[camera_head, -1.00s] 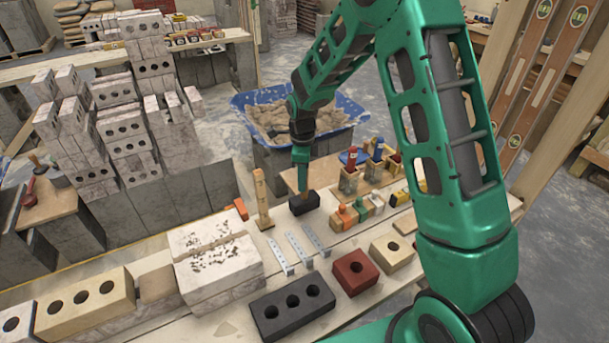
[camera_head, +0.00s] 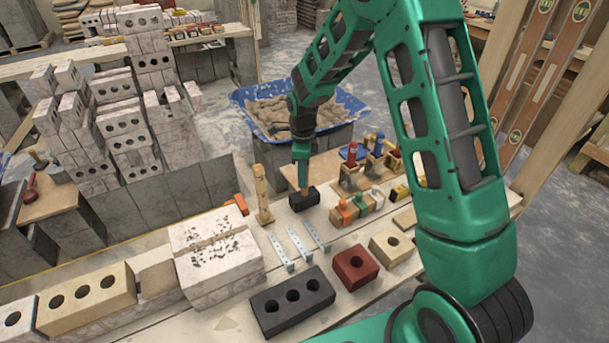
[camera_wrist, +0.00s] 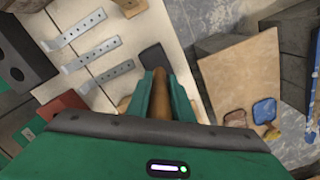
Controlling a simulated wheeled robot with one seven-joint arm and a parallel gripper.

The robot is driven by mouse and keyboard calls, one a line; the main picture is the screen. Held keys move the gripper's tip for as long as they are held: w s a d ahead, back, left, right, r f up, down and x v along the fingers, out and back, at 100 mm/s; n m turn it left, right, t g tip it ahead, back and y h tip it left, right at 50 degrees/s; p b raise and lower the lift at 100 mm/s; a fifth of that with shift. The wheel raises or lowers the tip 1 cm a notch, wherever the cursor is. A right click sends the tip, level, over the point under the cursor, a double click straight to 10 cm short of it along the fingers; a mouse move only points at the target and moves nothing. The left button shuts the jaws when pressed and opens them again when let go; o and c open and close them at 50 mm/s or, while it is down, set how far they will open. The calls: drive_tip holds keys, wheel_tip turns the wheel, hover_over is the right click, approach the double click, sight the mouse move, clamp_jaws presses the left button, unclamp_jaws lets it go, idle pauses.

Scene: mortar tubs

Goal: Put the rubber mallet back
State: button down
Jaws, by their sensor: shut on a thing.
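The rubber mallet has a black head (camera_head: 305,198) and a wooden handle (camera_head: 303,177). It stands head down with its handle upright, at the far side of the plank bench (camera_head: 335,242). Whether the head touches the bench or hovers just above it I cannot tell. My gripper (camera_head: 301,158) points down and is shut on the handle. In the wrist view, the green fingers of my gripper (camera_wrist: 160,98) clasp the handle (camera_wrist: 160,78), with the black head (camera_wrist: 154,57) beyond them.
A wooden post (camera_head: 262,194) stands left of the mallet. Small orange-, green- and yellow-topped blocks (camera_head: 362,206) sit close on its right. Metal straps (camera_head: 297,243), a red brick (camera_head: 355,267) and a black three-hole brick (camera_head: 292,301) lie nearer. A blue tub (camera_head: 245,103) is behind.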

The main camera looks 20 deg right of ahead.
drive_tip(key=shift+f, duration=0.2)
drive_tip(key=c, duration=1.5)
unclamp_jaws()
